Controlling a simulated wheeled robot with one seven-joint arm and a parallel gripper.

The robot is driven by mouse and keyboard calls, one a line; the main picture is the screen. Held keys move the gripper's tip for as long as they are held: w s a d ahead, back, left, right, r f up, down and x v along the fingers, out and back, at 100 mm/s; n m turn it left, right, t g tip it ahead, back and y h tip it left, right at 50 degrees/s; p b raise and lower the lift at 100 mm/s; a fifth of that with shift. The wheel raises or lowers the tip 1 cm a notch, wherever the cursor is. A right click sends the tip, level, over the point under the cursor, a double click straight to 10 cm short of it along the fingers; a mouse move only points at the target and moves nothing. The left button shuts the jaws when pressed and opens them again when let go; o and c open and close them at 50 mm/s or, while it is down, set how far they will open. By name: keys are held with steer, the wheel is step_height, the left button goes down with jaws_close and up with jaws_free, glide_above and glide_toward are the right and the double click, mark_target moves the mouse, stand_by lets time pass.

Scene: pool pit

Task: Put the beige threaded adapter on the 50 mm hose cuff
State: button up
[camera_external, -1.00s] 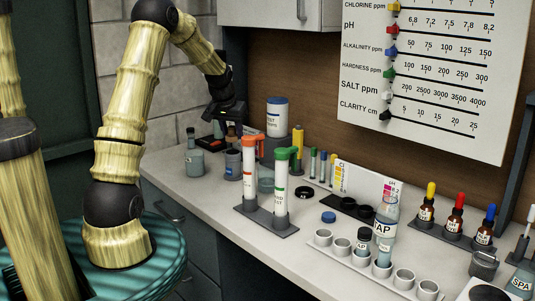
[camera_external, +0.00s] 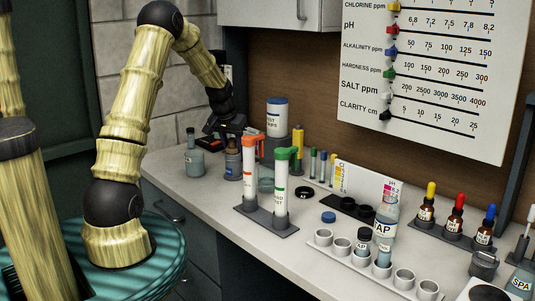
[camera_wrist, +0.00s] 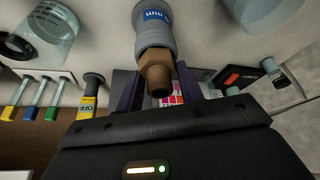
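The beige threaded adapter (camera_wrist: 157,73) shows in the wrist view as a brown-tan hex piece, its threaded end towards the camera. It lines up with the mouth of the grey hose cuff (camera_wrist: 156,35), which has a blue label. I cannot tell how deep it sits. In the external view the adapter (camera_external: 234,144) is just above the upright cuff (camera_external: 233,162) on the counter. My gripper (camera_wrist: 158,68) has its dark fingers against the two sides of the adapter and appears shut on it. In the external view my gripper (camera_external: 233,127) is directly above the cuff.
A teal bottle (camera_external: 194,160) stands left of the cuff. A rack with orange- and green-topped tubes (camera_external: 264,222) stands close in front and right. A dark box with red (camera_wrist: 238,76) lies nearby.

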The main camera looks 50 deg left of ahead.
steer(key=o, duration=0.4)
steer(key=shift+r, duration=0.1)
steer(key=shift+s+r, duration=0.1)
steer(key=shift+r, duration=0.4)
steer(key=v, duration=1.1)
steer(key=shift+d+b, duration=0.15)
steer(key=shift+b, duration=0.15)
steer(key=shift+s, duration=0.1)
